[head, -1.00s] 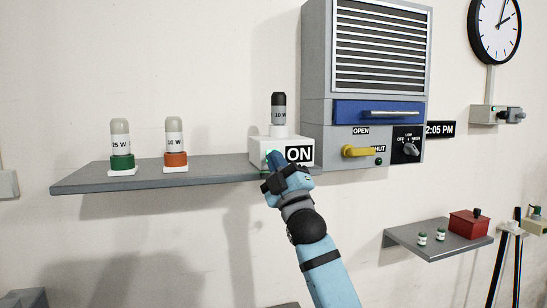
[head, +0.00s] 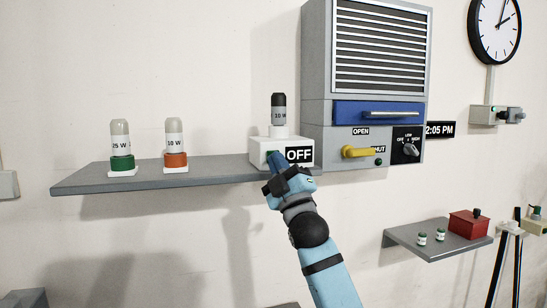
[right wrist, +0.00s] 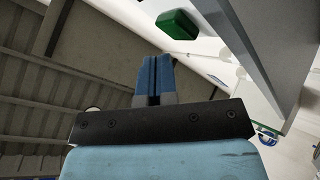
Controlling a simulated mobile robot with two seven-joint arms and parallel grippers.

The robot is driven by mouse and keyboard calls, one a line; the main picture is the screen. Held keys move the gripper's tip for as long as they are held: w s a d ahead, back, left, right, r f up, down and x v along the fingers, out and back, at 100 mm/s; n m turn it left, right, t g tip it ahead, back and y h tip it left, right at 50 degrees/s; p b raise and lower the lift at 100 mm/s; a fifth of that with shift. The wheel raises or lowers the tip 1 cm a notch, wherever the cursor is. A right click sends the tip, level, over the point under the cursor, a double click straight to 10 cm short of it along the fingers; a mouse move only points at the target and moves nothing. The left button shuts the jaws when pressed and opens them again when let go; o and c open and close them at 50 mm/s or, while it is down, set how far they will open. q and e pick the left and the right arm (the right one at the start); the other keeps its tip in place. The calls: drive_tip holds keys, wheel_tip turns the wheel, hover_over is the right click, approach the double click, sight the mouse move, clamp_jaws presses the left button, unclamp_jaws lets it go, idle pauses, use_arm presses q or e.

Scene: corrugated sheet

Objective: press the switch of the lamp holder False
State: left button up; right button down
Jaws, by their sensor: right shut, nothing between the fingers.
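The lamp holder (head: 304,145) is a white box on the grey shelf, with a dark-topped 10 W lamp (head: 279,112) upright in it. Its front label (head: 299,154) reads OFF. A green switch (head: 270,156) shows at the left of its front face, partly hidden by my right gripper (head: 277,160). My right gripper is shut and empty, its tips right at the switch; contact cannot be told. In the right wrist view its blue fingers (right wrist: 154,77) are together, and a green block (right wrist: 177,24), likely the switch, is just beyond them. My left gripper is not in view.
Two lamps in a green holder (head: 122,163) and an orange holder (head: 175,160) stand further left on the shelf (head: 215,170). A lower shelf (head: 432,246) is at right.

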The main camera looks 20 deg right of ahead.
drive_tip(key=s, duration=0.6)
drive_tip(key=shift+p, duration=0.35)
drive_tip(key=shift+d+f, duration=0.1)
drive_tip(key=s+f+m+g+h+p, duration=0.1)
drive_tip(key=s+f+m+g, duration=0.15)
drive_tip(key=f, duration=0.95)
drive_tip(key=s+f+m+g+h, duration=0.1)
drive_tip(key=f+m+g, duration=0.15)
drive_tip(key=f, duration=0.85)
drive_tip(key=s+f+m+g+h+p, duration=0.1)
drive_tip(key=s+f+m+g, duration=0.15)
drive_tip(key=f, duration=0.95)
drive_tip(key=s+f+m+g+p, duration=0.1)
drive_tip(key=s+f+m+g, duration=0.3)
drive_tip(key=s+f, duration=1.9)
drive_tip(key=s+g, duration=0.2)
drive_tip(key=g, duration=0.1)
drive_tip(key=shift+s+d+f+g+p, duration=0.25)
drive_tip(key=shift+d+f+g+p, duration=0.1)
drive_tip(key=shift+p, duration=0.05)
